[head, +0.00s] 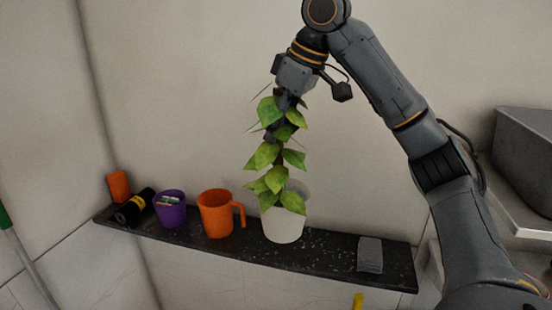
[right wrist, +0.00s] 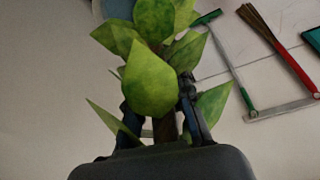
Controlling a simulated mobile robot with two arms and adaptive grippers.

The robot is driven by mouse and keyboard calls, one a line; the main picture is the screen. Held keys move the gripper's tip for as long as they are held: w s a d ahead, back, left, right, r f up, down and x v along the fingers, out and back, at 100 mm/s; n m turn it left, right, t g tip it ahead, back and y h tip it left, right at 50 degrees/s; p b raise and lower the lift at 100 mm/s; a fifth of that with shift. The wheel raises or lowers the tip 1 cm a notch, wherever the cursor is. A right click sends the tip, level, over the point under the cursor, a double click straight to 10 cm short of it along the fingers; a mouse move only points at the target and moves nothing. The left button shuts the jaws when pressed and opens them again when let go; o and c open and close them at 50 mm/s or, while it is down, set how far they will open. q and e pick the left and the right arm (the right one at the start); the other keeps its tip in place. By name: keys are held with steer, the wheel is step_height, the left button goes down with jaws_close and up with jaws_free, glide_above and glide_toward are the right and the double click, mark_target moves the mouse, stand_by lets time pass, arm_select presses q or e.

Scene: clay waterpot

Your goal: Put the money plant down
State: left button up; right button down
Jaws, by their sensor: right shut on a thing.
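The money plant has green leaves on a brown stem (head: 272,181) and stands upright in a white pot (head: 284,226). The pot appears to rest on the dark speckled shelf (head: 330,252), right of the orange mug. My right gripper (head: 280,128) reaches down from above and is shut on the plant's upper stem. In the right wrist view the leaves (right wrist: 152,78) and stem show between the fingers (right wrist: 160,118); leaves partly hide the fingertips, and the pot is out of sight there. My left gripper is not in view.
Left of the pot on the shelf are an orange mug (head: 215,215), a purple cup (head: 170,209), a black cylinder with a yellow band (head: 131,208) and an orange object (head: 119,187). A grey block (head: 370,255) sits at right. Shelf between pot and block is clear.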

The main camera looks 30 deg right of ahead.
steer(key=w+d+f, duration=0.1)
steer(key=f, duration=0.2)
steer(key=w+d+f+p, duration=0.1)
steer(key=w+f, duration=0.1)
steer(key=f, duration=0.1)
steer(key=w+d+f, duration=0.1)
steer(key=f, duration=0.2)
steer(key=shift+w+d, duration=0.1)
steer(key=shift+w, duration=0.15)
steer(key=shift+f, duration=0.1)
steer(key=c, duration=1.2)
jaws_free()
steer(key=shift+f, duration=0.1)
steer(key=shift+s, duration=0.1)
